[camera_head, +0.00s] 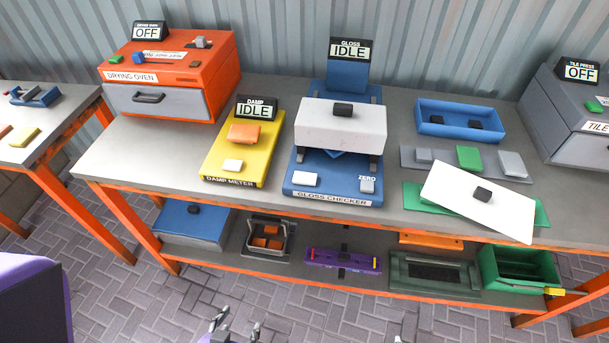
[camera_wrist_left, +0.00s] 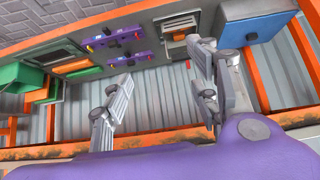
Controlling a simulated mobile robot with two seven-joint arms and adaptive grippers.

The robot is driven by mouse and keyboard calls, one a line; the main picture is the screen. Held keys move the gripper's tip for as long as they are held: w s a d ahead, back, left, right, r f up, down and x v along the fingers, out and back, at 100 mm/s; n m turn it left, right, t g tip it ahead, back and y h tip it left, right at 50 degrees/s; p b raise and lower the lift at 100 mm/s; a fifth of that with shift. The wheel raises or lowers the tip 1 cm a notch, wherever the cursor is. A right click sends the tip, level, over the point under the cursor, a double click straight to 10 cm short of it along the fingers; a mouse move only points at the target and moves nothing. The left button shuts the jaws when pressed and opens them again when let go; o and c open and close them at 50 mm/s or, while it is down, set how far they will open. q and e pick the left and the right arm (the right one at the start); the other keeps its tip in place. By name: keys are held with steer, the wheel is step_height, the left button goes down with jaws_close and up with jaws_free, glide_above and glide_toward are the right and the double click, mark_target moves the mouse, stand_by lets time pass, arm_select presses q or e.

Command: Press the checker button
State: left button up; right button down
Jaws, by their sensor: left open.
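The gloss checker (camera_head: 331,196) is a blue device in the middle of the workbench, its display (camera_head: 350,50) reading "GLOSS IDLE". A pale block (camera_head: 341,127) with a dark knob sits across its upper part. On its front base are a white button (camera_head: 306,179) at the left and a grey button (camera_head: 367,186) marked "ZERO" at the right. My left gripper (camera_head: 236,328) is open and empty, low in front of the bench and well away from the checker. Its spread fingers (camera_wrist_left: 163,70) show in the left wrist view. Only a small grey tip, possibly my right gripper (camera_head: 398,339), shows at the bottom edge.
The yellow damp meter (camera_head: 213,162) stands left of the checker. A white panel (camera_head: 480,201) with a dark knob lies tilted at the right, over a green plate. A blue tray (camera_head: 431,114) is behind it. The lower shelf (camera_head: 210,263) holds bins and fixtures. The bench's front left is clear.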

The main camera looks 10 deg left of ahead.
arm_select(q)
steer(key=shift+s+a, duration=0.1)
steer(key=shift+a, duration=0.15)
jaws_close()
steer(key=shift+d, duration=0.2)
stand_by(0.3)
steer(key=shift+a, duration=0.15)
stand_by(0.4)
